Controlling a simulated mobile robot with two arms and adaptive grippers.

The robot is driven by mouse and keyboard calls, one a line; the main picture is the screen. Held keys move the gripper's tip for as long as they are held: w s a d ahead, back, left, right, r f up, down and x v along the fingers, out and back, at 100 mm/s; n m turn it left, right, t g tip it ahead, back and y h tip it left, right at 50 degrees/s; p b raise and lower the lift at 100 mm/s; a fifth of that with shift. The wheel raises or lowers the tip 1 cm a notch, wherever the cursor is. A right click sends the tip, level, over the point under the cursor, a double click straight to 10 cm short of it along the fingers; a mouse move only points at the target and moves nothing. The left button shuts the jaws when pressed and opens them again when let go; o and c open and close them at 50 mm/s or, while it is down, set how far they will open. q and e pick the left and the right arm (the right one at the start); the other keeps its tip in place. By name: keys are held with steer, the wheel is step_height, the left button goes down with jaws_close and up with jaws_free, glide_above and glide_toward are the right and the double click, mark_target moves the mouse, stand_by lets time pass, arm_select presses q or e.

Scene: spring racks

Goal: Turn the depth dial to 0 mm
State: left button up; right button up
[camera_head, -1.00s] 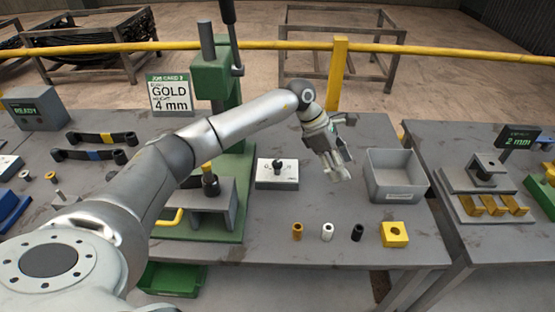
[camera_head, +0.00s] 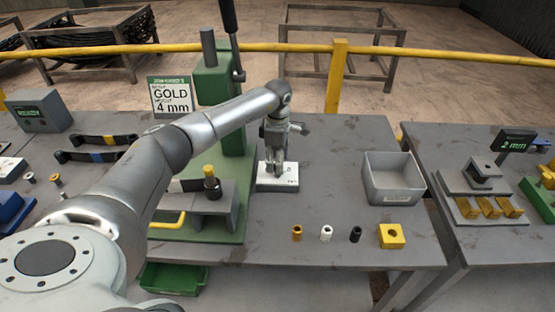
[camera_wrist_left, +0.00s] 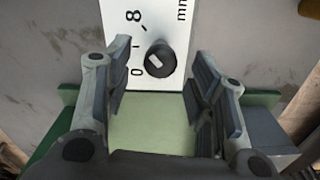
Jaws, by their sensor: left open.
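A pale mark on the knob points up and left. My left gripper (camera_wrist_left: 158,105) is open, its fingers to either side below the knob in that view, apart from it. In the head view the left gripper (camera_head: 277,168) points down over the white plate (camera_head: 290,184) and hides the knob. My right gripper is not in view.
A green press (camera_head: 212,85) with a grey block (camera_head: 205,215) stands left of the dial plate. A grey bin (camera_head: 393,180) stands to the right. Small bushings and a yellow block (camera_head: 392,236) lie in front. A job card (camera_head: 171,96) reads GOLD, 4 mm.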

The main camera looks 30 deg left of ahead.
arm_select(q)
steer(key=shift+f, duration=0.8)
steer(key=c, duration=1)
